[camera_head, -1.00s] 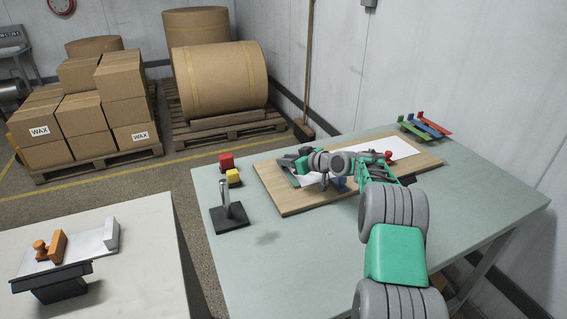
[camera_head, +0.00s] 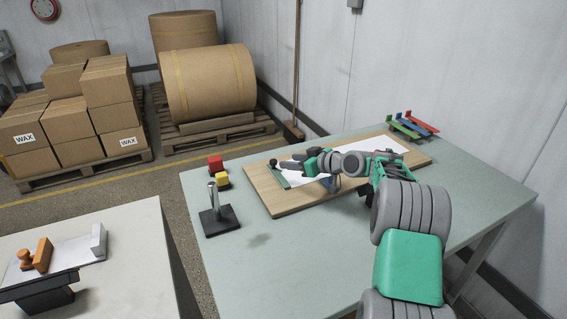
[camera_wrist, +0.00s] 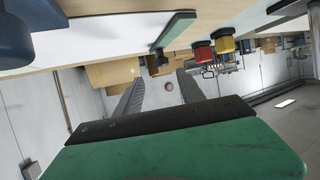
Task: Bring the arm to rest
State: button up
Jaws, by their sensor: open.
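My gripper (camera_head: 312,160) hovers above the left part of a wooden board (camera_head: 290,206) on the pale green table. It points left in the head view. In the wrist view my gripper (camera_wrist: 160,78) has its two dark fingers spread, with nothing between them. A white paper sheet (camera_head: 392,146) lies on the board, partly hidden by my arm. A green bar (camera_head: 279,178) lies across the sheet's left end, and it also shows in the wrist view (camera_wrist: 174,30). A blue part (camera_head: 330,184) shows just below my gripper.
Green, blue and red coating bars (camera_head: 413,125) lie at the back right. The table front (camera_head: 270,270) is clear.

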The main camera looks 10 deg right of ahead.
jog(key=shift+s+d+r, duration=0.1)
jog(key=shift+s, duration=0.1)
jog(key=shift+r, duration=0.1)
jog(key=shift+m+g+h, duration=0.3)
jog(key=shift+g+h, duration=0.3)
jog(key=shift+g, duration=0.1)
jog(key=a, duration=0.1)
jog(key=s+a+r+p, duration=0.1)
jog(key=s+a+r, duration=0.1)
jog(key=shift+s+a+r, duration=0.2)
jog(key=shift+s+a, duration=0.05)
jog(key=s+a+r+m+g+h+p, duration=0.15)
jog(key=s+a, duration=0.35)
jog(key=s, duration=0.5)
jog(key=s+f+m+g+h+p, duration=0.2)
jog(key=s+m+g+h+p, duration=0.1)
jog(key=s, duration=2.4)
jog(key=shift+f+m+g+h, duration=0.2)
jog(key=shift+m+g+h, duration=0.65)
jog(key=shift+g+h, duration=0.15)
jog(key=shift+c, duration=0.3)
